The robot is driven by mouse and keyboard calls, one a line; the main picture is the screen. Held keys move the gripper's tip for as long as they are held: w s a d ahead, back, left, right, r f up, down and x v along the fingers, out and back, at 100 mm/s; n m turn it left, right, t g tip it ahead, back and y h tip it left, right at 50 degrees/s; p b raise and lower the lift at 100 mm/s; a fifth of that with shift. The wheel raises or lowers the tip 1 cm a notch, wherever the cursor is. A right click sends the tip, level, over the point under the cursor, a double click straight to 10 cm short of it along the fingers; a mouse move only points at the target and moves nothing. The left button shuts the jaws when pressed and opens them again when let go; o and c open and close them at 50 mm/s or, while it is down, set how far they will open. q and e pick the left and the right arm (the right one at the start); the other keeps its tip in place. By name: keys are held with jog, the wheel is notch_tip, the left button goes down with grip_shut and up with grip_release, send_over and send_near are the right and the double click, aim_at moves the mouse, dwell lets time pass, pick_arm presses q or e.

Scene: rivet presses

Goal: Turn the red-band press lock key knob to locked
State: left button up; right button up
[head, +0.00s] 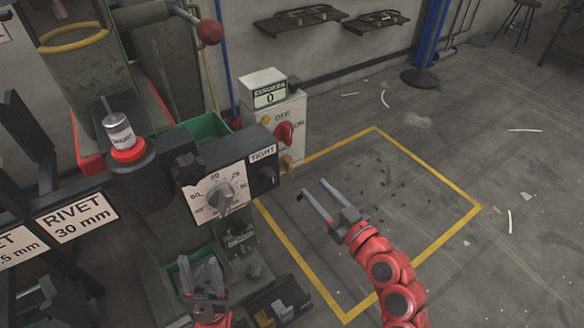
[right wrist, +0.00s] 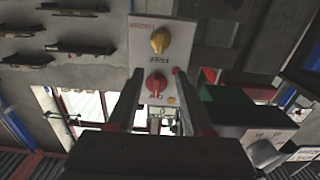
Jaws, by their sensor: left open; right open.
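A yellow knob (head: 286,163) sits low on a white control box (head: 293,112) on the side of the press. It also shows in the right wrist view (right wrist: 160,40), upside down, with FREE lettering and a small red label by it. Its exact turn is hard to tell. A red knob (head: 284,133) by OFF and ON shows above it, also in the right wrist view (right wrist: 156,82). My right gripper (head: 314,200) is open and empty, in front of the box and apart from the knobs. My left gripper (head: 198,266) is open, low before the press.
A dial plate with a grey knob (head: 221,193) and a TIGHT label juts out left of the box. A counter (head: 268,92) reading 0 tops the box. A green bin (head: 194,132) is behind the dial. The yellow-outlined floor (head: 390,190) at right is free of large objects.

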aim_at(290, 164)
jog(key=x, duration=1.1)
grip_shut()
